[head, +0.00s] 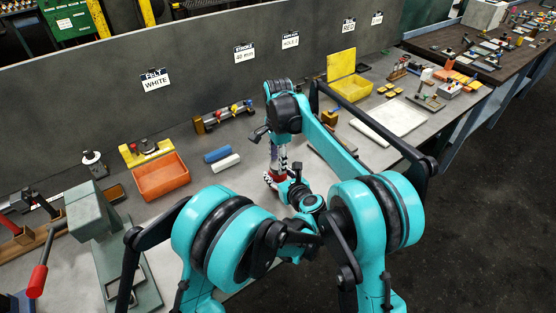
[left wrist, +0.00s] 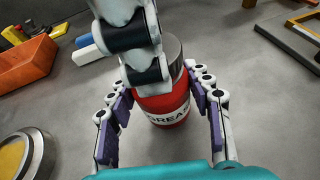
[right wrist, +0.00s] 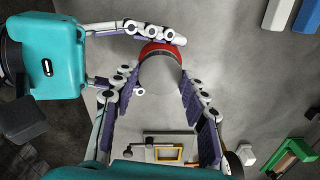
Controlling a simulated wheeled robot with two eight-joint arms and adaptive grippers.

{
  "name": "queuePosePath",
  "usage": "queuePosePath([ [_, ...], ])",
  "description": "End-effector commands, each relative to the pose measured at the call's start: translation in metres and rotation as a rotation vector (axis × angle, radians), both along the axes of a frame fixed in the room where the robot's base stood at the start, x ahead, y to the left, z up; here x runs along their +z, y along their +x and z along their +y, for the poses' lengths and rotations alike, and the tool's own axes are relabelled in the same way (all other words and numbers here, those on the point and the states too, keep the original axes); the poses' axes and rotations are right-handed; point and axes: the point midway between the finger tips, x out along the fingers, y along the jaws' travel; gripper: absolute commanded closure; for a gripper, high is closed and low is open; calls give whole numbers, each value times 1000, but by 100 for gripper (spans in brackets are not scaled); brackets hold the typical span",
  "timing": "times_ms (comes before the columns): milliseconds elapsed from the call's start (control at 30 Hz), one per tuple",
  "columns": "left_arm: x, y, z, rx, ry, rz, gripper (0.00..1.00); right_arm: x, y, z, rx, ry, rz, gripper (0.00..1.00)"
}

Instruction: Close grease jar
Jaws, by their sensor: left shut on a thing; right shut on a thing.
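A red grease jar (left wrist: 165,108) with a white label stands upright on the bench, and a little of it shows in the head view (head: 268,181). A grey lid (left wrist: 174,52) is at its top; I cannot tell whether it is fully seated. My left gripper (left wrist: 160,84) has its fingers around the red body from both sides. My right gripper (right wrist: 160,78) comes from above, its fingers on either side of the lid (right wrist: 161,84). In the right wrist view the lid hides most of the jar (right wrist: 163,47). In the head view my arms hide much of both grippers.
A round metal container (left wrist: 38,155) with yellow contents is at the left wrist view's lower left. A white board (head: 388,122) lies to the right. A grey wall (head: 200,70) runs behind.

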Motion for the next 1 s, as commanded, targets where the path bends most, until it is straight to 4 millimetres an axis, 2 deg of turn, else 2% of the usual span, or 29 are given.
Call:
queuePosePath([
  [400, 0, 0, 0, 0, -1, 1, 100, 0, -1, 0, -942, -1, 0, 65],
  [533, 0, 0, 0, 0, -1, 1, 100, 0, -1, 0, -1180, -1, 0, 65],
  [700, -1, 0, 0, 0, -2, 1, 100, 0, -1, 0, -1323, -1, 0, 65],
  [1000, -1, 0, 0, 0, -2, 1, 100, 0, -1, 0, -1334, -1, 0, 65],
])
